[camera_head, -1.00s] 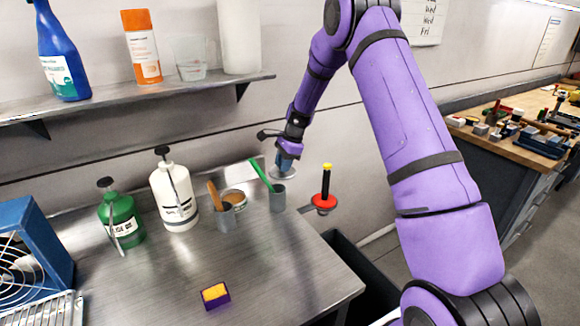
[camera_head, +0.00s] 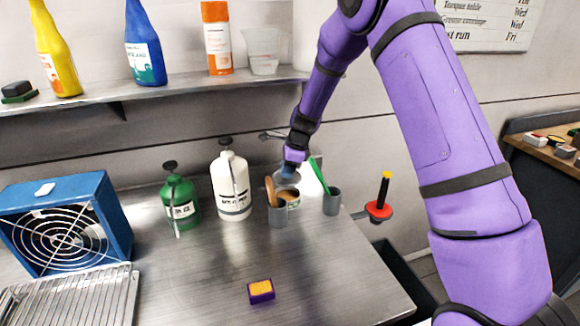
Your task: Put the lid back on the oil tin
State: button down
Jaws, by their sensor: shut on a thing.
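The oil tin (camera_head: 292,200) is a short, round, open tin with a brownish inside. It stands on the steel bench near the wall, partly hidden behind a grey cup with a wooden handle in it. My gripper (camera_head: 289,168) points down over the tin and is shut on the lid (camera_head: 285,178), a pale grey disc. The lid appears above the tin and slightly to its left, with brown still showing below it. The picture is too small to tell the exact gap between lid and rim.
Close by stand the grey cup (camera_head: 277,214), another grey cup (camera_head: 332,203) with a green handle, and a white pump bottle (camera_head: 231,188). A green bottle (camera_head: 180,205), blue fan heater (camera_head: 68,225) and orange-topped block (camera_head: 261,291) are further off.

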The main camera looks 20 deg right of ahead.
jog(key=shift+f, duration=2.75)
jog(key=shift+f, duration=0.15)
dwell(0.4)
jog(key=shift+c, duration=1.9)
grip_release()
jog(key=shift+r, duration=3.5)
grip_shut()
